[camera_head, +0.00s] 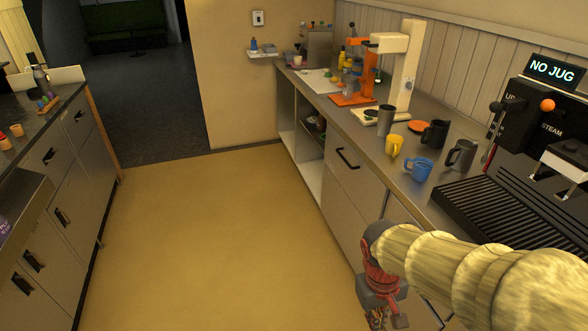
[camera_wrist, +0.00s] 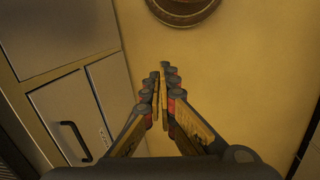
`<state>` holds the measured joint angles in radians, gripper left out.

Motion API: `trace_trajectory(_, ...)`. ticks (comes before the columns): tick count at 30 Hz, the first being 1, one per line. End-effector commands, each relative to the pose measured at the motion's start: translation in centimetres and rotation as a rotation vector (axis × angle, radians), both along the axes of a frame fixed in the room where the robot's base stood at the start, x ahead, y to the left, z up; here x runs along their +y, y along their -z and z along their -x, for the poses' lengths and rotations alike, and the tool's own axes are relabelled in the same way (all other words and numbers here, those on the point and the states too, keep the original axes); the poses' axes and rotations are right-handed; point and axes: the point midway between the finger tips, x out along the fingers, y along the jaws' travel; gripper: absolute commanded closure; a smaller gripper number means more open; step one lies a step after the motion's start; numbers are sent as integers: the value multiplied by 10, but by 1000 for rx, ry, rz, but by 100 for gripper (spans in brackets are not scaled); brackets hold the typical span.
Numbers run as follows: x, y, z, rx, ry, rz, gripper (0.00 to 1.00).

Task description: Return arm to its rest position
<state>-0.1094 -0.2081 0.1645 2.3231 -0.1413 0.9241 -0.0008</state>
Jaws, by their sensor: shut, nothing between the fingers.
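My arm reaches in from the right edge of the head view, in front of the right-hand counter. My gripper (camera_head: 378,318) hangs from its end, pointing down over the open floor beside the cabinet fronts, with its tips cut off by the lower edge. In the wrist view my gripper (camera_wrist: 161,100) shows its two fingers close together at the tips, shut and empty.
The right counter (camera_head: 412,170) holds a yellow mug (camera_head: 394,145), a blue mug (camera_head: 418,169), dark jugs and a coffee machine (camera_head: 540,150). Cabinets (camera_head: 62,190) line the left side. The tan floor (camera_head: 210,230) between is clear. A cabinet handle (camera_wrist: 75,140) shows in the wrist view.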

Motion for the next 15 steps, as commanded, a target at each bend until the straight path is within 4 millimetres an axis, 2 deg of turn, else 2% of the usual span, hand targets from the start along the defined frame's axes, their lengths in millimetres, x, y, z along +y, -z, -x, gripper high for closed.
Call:
trace_trajectory(1, 3, -14, 5, -53, 26, -27, 100)
trace_trajectory(8, 11, -69, 27, -263, 118, -132, 100)
trace_trajectory(15, 3, -123, 43, -466, 150, -161, 100)
